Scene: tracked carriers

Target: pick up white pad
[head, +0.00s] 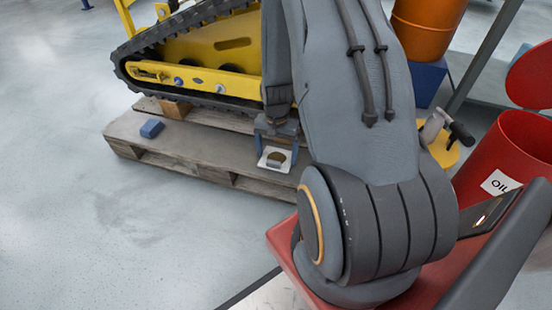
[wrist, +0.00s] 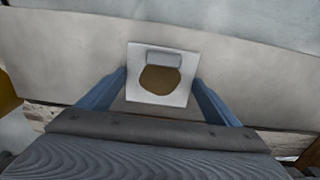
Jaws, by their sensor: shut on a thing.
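The white pad (head: 265,161) is a small square plate with a brown round patch in its middle, at the near edge of the wooden pallet in the head view. It also shows in the wrist view (wrist: 136,88), with a grey block along its far side. My gripper (head: 276,152) has its two blue fingers on either side of the pad, shut on it. The fingers also show in the wrist view (wrist: 162,84). I cannot tell whether the pad touches the pallet or hangs just above it.
The wooden pallet (head: 190,147) carries a yellow tracked carrier (head: 210,45) close behind my gripper. A blue block (head: 151,128) lies on the pallet to the left. A red oil drum (head: 515,150) stands at the right. The floor at left is clear.

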